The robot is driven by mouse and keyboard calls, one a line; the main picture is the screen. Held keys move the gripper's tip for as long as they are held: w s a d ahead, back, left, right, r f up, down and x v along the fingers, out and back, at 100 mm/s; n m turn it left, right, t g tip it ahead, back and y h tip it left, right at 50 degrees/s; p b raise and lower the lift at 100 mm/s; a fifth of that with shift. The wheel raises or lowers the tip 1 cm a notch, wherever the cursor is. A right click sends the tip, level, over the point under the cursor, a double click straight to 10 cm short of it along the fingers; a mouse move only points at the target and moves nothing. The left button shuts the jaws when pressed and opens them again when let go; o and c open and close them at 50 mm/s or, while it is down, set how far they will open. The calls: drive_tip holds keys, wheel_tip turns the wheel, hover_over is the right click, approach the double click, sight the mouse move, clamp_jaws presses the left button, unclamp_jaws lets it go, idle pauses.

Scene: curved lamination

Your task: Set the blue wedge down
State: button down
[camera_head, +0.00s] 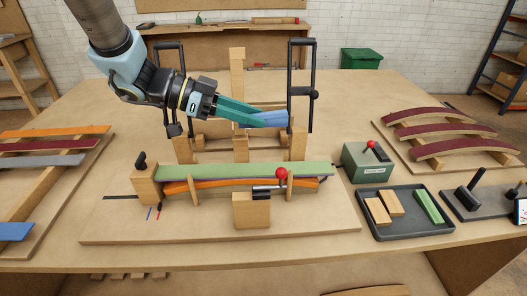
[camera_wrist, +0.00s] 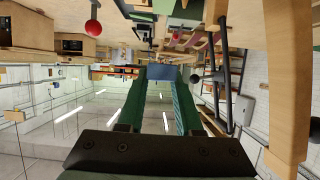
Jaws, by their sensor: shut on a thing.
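The blue wedge (camera_head: 274,117) is held at the tips of my gripper (camera_head: 258,116), whose long green fingers point right. The wedge is in the air above the back part of the wooden jig board (camera_head: 105,222), between the two tall black clamp frames. In the wrist view the blue wedge (camera_wrist: 162,72) sits between the far ends of the fingers of my gripper (camera_wrist: 161,80). The fingers are shut on it. I cannot tell whether the wedge touches the wooden posts behind and below it.
A green strip (camera_head: 245,169) lies over an orange strip in the jig. Black clamp frames (camera_head: 302,85) (camera_head: 168,90) rise beside the gripper. A dark tray (camera_head: 408,228) holds wooden blocks and a green block. A grey-green box (camera_head: 366,162) with a red-knobbed lever stands right of the jig.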

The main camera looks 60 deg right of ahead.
drive_tip(key=p, duration=0.1)
hover_over(252, 169)
wheel_tip(252, 169, down, 9)
drive_tip(key=shift+f, duration=0.2)
drive_tip(key=shift+f, duration=0.1)
drive_tip(key=shift+f, duration=0.5)
drive_tip(key=c, duration=0.6)
unclamp_jaws()
